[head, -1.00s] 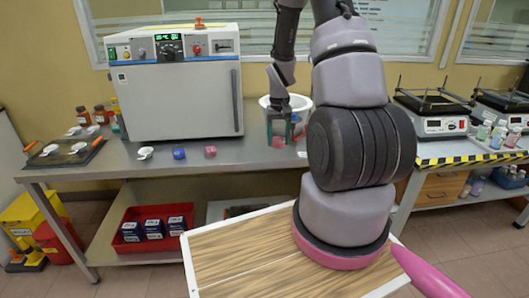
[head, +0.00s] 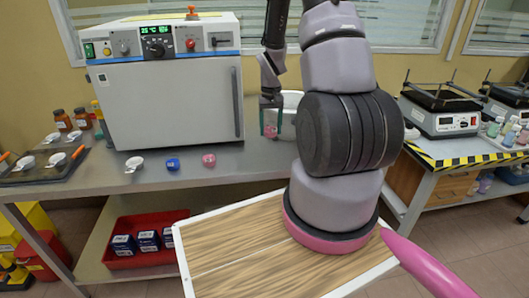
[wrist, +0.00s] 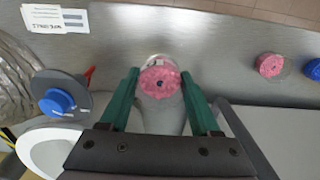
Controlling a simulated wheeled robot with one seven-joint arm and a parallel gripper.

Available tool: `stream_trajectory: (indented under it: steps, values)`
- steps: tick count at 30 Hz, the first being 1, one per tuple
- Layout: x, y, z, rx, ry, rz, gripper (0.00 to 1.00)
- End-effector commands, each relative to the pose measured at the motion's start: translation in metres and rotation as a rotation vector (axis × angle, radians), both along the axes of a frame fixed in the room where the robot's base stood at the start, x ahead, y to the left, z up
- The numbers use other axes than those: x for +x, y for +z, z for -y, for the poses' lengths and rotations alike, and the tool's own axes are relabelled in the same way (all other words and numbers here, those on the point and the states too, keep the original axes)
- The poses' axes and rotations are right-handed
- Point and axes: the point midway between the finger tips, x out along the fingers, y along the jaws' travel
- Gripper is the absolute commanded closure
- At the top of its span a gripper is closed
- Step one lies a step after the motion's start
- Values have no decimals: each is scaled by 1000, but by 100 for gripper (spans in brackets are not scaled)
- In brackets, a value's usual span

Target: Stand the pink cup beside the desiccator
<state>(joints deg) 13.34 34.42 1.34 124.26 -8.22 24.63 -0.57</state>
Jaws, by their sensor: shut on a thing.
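My gripper (wrist: 160,88) has its green fingers shut on a pink-topped cup (wrist: 160,80) with a pale body. In the head view my gripper (head: 271,118) is at the white round vessel, with a bit of pink (head: 270,132) between its fingers. The wrist view shows a white round rim (wrist: 35,150) at lower left, beside a grey disc with a blue knob (wrist: 57,101). I cannot tell for sure whether these are the desiccator. My arm hides part of the vessel (head: 292,100). I cannot tell whether the cup touches the bench.
Another pink cup (head: 209,160), a blue one (head: 172,165) and a white one (head: 134,164) stand in front of the oven (head: 170,105). A dark tray (head: 40,172) is at the left. A printed card (wrist: 55,18) lies on the steel bench.

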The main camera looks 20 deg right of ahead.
Motion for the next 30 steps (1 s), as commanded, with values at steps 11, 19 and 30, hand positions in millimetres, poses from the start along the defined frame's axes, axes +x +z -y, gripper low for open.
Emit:
stream_trajectory:
  steps: [11, 19, 30]
  values:
    - [-1, -55, 0, 1, 0, -3, 93]
    - [-1, -83, 0, 1, 0, -4, 93]
    - [0, -100, 0, 0, -1, 0, 93]
